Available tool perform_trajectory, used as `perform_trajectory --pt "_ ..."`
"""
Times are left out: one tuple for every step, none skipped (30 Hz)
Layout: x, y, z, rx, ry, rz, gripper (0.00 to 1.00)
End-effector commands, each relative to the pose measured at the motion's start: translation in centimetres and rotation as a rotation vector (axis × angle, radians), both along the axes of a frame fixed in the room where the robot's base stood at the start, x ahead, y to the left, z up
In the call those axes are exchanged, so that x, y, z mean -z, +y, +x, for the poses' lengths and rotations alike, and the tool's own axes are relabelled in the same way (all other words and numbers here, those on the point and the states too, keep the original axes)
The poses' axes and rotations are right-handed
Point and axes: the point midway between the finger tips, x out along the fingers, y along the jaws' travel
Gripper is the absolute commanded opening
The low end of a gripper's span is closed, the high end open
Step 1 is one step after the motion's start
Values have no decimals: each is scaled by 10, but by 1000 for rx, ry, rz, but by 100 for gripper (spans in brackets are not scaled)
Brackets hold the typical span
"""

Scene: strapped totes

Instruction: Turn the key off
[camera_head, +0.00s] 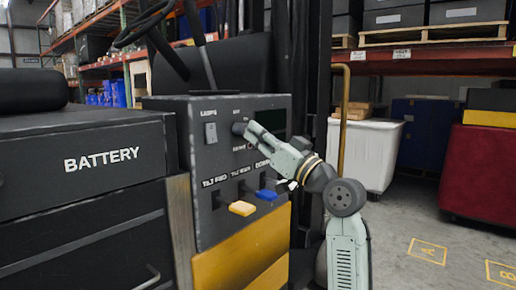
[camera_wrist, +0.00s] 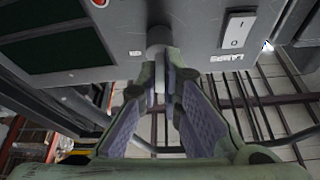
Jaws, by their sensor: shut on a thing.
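The key (camera_head: 238,128) is a small dark knob on the grey control panel of the forklift, right of the lamps switch. In the wrist view the key (camera_wrist: 158,37) is a grey round stem at the panel face. My gripper (camera_head: 249,131) reaches the panel from the right. In the wrist view my gripper (camera_wrist: 160,62) has its fingertips closed around the key from both sides. The fingers hide most of the key's end, so I cannot tell its turned position. The small labels near it are too blurred to read.
The lamps switch (camera_head: 210,132) is left of the key. A yellow lever (camera_head: 241,208) and a blue lever (camera_head: 266,194) stick out below my gripper. A dark screen (camera_wrist: 58,52) and a red button (camera_wrist: 98,3) are on the same panel. Open floor lies to the right.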

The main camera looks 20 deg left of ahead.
Motion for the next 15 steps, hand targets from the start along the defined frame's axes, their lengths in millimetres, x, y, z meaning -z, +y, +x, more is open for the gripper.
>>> perform_trajectory --pt "3 0 0 0 -25 -9 0" --pt "3 0 0 0 -39 -14 0" --pt "3 0 1 0 -56 -21 0" --pt "2 0 1 1 -70 -26 0" --pt "2 0 1 0 -81 -30 0" --pt "1 0 1 0 -94 -35 0" --pt "1 0 1 -1 -104 -39 0" --pt "1 0 1 1 -111 -42 0" --pt "1 0 1 0 -121 -45 0" --pt "1 0 1 1 -127 -47 0" --pt "1 0 1 1 -132 -49 0" --pt "1 0 1 0 -137 -51 0" --pt "1 0 1 0 -140 -52 0" --pt "1 0 1 -1 -143 -54 0" --pt "0 0 1 0 -146 -55 0"
